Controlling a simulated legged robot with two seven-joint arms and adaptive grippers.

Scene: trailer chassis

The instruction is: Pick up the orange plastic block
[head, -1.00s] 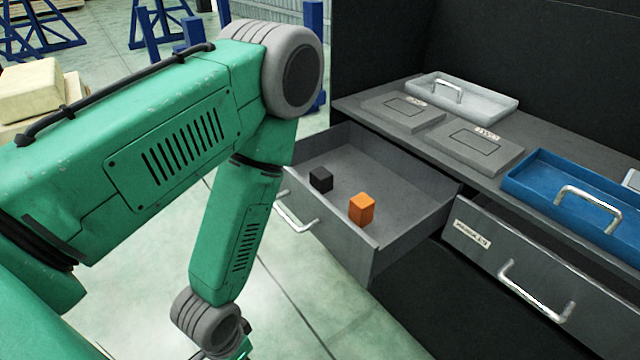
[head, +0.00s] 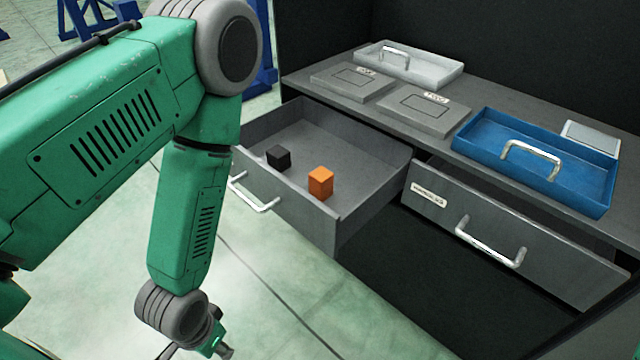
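The orange block (head: 320,183) stands in the open grey drawer (head: 375,160), near its front wall. A black block (head: 278,157) lies to its left in the same drawer. My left arm comes in from the left and bends down in front of the drawer. My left gripper (head: 198,350) is low at the bottom edge of the picture, below and left of the drawer. Only part of it shows, and its fingertips are cut off. It is well apart from the orange block. My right gripper is not in view.
A second drawer (head: 560,255) with a metal handle is to the right. On the worktop stand a white tray (head: 440,75), a blue tray (head: 480,135) and two grey plates. The open drawer has a handle (head: 255,200) on its front. The floor at lower middle is clear.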

